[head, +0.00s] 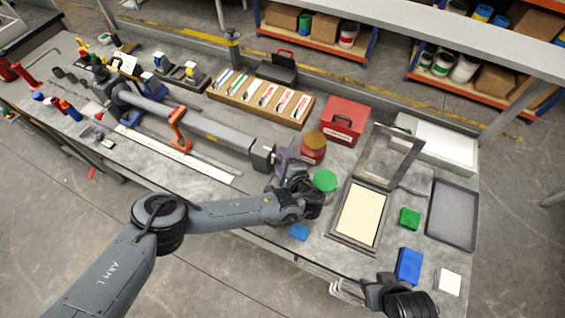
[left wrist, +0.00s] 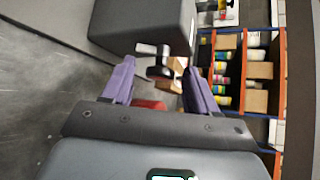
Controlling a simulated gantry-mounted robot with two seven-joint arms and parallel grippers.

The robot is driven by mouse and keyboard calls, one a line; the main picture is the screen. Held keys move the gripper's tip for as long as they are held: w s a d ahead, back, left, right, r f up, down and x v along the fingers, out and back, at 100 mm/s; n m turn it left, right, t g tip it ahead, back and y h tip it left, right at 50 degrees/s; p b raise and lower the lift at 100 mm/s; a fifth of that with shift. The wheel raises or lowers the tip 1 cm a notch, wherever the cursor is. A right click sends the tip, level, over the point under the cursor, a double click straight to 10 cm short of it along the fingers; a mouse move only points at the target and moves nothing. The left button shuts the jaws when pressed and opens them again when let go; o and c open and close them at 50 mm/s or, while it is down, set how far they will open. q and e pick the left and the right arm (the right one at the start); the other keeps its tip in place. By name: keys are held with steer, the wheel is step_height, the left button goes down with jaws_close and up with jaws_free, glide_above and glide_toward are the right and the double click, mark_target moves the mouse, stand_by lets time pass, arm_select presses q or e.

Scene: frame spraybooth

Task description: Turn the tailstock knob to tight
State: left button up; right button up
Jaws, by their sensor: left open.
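The tailstock (head: 262,154) is the dark grey block at the right end of the long grey beam. In the left wrist view it is the large dark block (left wrist: 135,22) at the top. Its black knob (left wrist: 160,71) sticks out on a short pale stem, and it shows between the fingers. My left gripper (head: 280,157) is at the tailstock's right end. In the left wrist view its purple fingers (left wrist: 159,65) are open on either side of the knob; I cannot tell whether they touch it. My right gripper (head: 372,293) is at the bottom edge, its fingers unclear.
A brown-lidded red jar (head: 312,150) and a green round lid (head: 325,181) stand close to my left gripper. A red box (head: 343,122) is behind. A hinged frame with a cream panel (head: 360,214), a green block (head: 409,218) and a grey tray (head: 453,214) fill the right side.

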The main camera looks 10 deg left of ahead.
arm_select(q)
steer(key=c, duration=1)
steer(key=shift+r+m+g+p, duration=0.15)
steer(key=shift+m+g+p, duration=0.15)
steer(key=shift+g+p, duration=0.3)
steer(key=shift+c, duration=0.2)
steer(key=shift+w+d+m+g+p, duration=0.1)
steer(key=shift+m+g+p, duration=0.5)
steer(key=shift+g+p, duration=0.2)
steer(key=shift+w+r+m+g, duration=0.1)
steer(key=shift+m+g, duration=0.3)
steer(key=shift+g, duration=0.3)
steer(key=shift+w+m+g+y, duration=0.1)
steer(key=shift+m+g+y, duration=0.2)
steer(key=shift+g, duration=0.3)
steer(key=o, duration=1)
